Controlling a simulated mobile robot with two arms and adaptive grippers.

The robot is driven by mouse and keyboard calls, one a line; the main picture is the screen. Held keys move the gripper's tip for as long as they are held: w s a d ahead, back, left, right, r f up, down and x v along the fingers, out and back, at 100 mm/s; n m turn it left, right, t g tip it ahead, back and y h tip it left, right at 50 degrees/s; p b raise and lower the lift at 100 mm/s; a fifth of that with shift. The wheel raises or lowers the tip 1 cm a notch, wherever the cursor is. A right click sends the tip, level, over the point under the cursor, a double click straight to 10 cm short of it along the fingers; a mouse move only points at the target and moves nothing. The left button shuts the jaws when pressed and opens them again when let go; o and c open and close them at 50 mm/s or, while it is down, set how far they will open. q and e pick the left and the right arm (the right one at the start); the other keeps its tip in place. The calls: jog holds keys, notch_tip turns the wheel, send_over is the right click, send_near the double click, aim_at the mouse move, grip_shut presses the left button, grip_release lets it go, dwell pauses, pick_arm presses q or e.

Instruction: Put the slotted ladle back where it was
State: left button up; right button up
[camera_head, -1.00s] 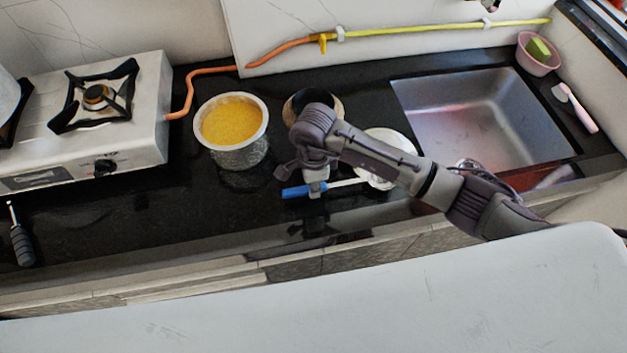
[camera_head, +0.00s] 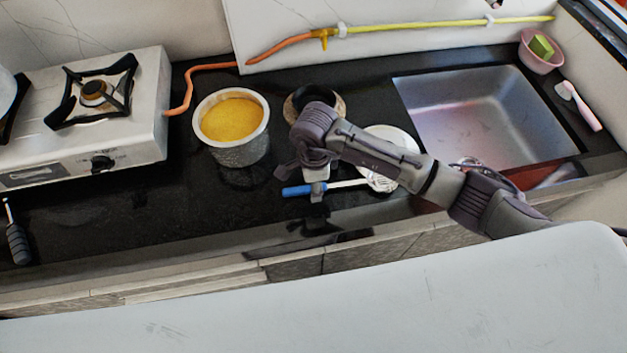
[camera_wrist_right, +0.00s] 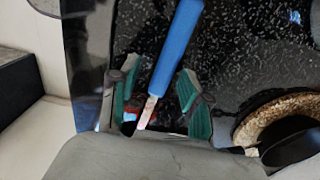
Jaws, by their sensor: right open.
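The slotted ladle has a blue handle (camera_head: 294,191), a pale shaft (camera_head: 347,184) and a slotted head (camera_head: 382,184). It lies along the front of the black counter, its head over a white plate (camera_head: 400,139). My right gripper (camera_head: 317,190) is down at the handle. In the right wrist view, its green-padded fingers (camera_wrist_right: 157,95) are open, one on each side of the blue handle (camera_wrist_right: 177,45), with gaps between pads and handle. My left gripper is not in view. My right forearm hides part of the plate.
A metal pot of yellow food (camera_head: 232,150) stands left of the gripper. A dark bowl on a woven ring (camera_head: 338,105) is behind it. A stove (camera_head: 135,135) is at the left, a sink (camera_head: 480,115) at the right. The counter's front left is mostly clear.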

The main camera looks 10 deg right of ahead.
jog(key=shift+r+p, duration=0.5)
notch_tip(320, 180, up, 12)
jog(key=b, duration=0.2)
jog(key=shift+r+b, duration=0.15)
jog(key=shift+b, duration=0.25)
